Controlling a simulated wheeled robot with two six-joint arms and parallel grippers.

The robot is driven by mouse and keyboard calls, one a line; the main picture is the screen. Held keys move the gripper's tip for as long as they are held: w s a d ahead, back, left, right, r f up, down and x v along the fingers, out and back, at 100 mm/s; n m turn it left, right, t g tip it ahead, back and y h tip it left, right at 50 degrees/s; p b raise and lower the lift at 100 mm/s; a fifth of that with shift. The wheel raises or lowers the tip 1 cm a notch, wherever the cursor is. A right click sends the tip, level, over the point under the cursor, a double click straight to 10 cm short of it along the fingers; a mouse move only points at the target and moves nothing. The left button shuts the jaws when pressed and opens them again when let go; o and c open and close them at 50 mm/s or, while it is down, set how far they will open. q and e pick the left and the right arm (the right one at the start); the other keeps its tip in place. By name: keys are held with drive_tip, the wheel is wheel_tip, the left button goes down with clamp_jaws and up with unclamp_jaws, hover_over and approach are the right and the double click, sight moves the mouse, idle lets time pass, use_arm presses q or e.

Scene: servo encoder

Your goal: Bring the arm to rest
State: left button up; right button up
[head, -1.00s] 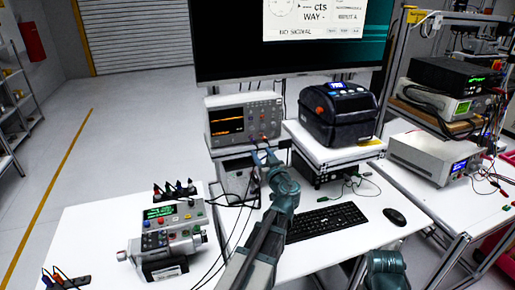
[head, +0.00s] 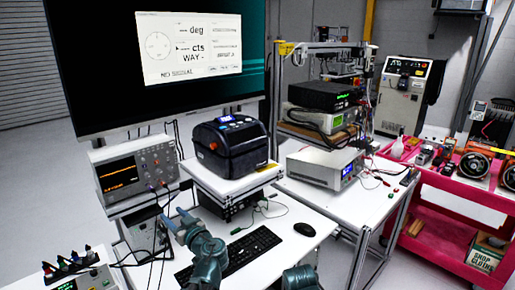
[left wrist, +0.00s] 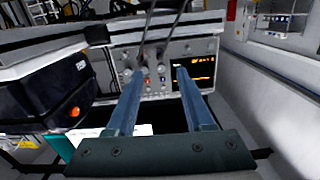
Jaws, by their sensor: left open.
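My left gripper (head: 176,216) is in front of and a little right of the oscilloscope (head: 122,176), above the white bench (head: 262,268). In the left wrist view, the two blue fingers (left wrist: 158,88) are spread apart with nothing held between them. The oscilloscope's front panel (left wrist: 152,78), with its knobs, connectors and lit screen, lies beyond the fingertips in that view. Dark cables (left wrist: 168,28) run from its connectors. My right gripper is not in view; only a teal arm part shows at the bottom of the head view.
A black label printer (head: 232,148) stands on a white stand right of the oscilloscope. A keyboard (head: 252,248) and mouse (head: 305,229) lie on the bench. A large monitor (head: 95,100) stands behind. A pink cart (head: 450,215) is at the right. Loose cables hang near the left arm.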

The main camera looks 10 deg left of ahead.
use_arm(q)
drive_tip(key=s+d+f+m+g+h, duration=0.2)
drive_tip(key=s+d+f+g+h, duration=0.1)
drive_tip(key=d+f, duration=0.3)
drive_tip(key=s+d+f+m+g+h, duration=0.25)
drive_tip(key=s+d+f, duration=0.2)
drive_tip(key=f, duration=0.35)
drive_tip(key=s+d+f+m+g+h, duration=0.3)
drive_tip(key=s+d, duration=0.3)
drive_tip(key=d, duration=0.2)
drive_tip(key=s+d+f+m+g+h, duration=0.3)
drive_tip(key=s+d+m, duration=0.3)
drive_tip(key=d, duration=0.3)
drive_tip(key=shift+d+f+h, duration=0.3)
drive_tip(key=shift+f+h, duration=0.05)
drive_tip(key=shift+f, duration=0.05)
